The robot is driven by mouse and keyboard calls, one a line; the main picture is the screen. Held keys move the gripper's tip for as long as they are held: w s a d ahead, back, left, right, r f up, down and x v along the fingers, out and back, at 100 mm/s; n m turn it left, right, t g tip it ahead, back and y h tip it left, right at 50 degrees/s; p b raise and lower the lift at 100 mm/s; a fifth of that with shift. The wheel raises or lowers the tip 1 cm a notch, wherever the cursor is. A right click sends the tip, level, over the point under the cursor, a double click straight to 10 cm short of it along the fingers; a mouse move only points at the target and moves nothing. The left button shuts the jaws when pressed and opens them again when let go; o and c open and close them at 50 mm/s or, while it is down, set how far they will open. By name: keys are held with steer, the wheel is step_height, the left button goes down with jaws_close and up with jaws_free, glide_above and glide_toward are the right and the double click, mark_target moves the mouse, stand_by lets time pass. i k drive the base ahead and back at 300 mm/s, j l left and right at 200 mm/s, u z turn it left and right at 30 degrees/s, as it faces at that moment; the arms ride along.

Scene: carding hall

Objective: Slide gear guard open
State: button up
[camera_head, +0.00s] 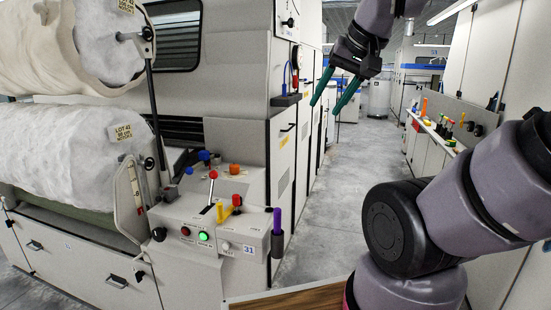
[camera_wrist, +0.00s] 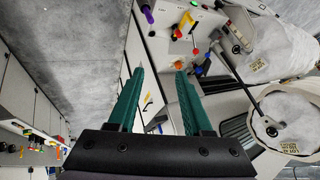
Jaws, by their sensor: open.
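My gripper (camera_head: 324,107) hangs high in the aisle in the head view, its two green fingers apart and empty, pointing down. It stands right of the machine's side and touches nothing there. In the wrist view the gripper (camera_wrist: 160,72) is also open. The machine's grey-white side has tall panels; one panel (camera_head: 282,165) has a black handle (camera_head: 287,128) and a yellow label (camera_head: 284,141). I cannot tell for sure which panel is the gear guard. In the wrist view part of the panelled side shows between and beyond the fingers.
A control box (camera_head: 208,228) with coloured levers and lit buttons juts out at the machine's front corner. Large white rolls (camera_head: 70,140) lie at left. A shelf (camera_head: 436,133) with small coloured items runs along the right. The grey aisle floor (camera_head: 345,195) between is clear.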

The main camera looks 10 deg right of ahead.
mark_target(284, 126)
steer(key=i+l, duration=0.15)
steer(key=l, duration=0.2)
steer(key=i+l, duration=0.15)
steer(key=l, duration=0.2)
steer(key=i+l, duration=0.15)
steer(key=l, duration=0.2)
steer(key=i+l+u, duration=0.15)
steer(key=i+l, duration=0.6)
steer(key=i, duration=0.1)
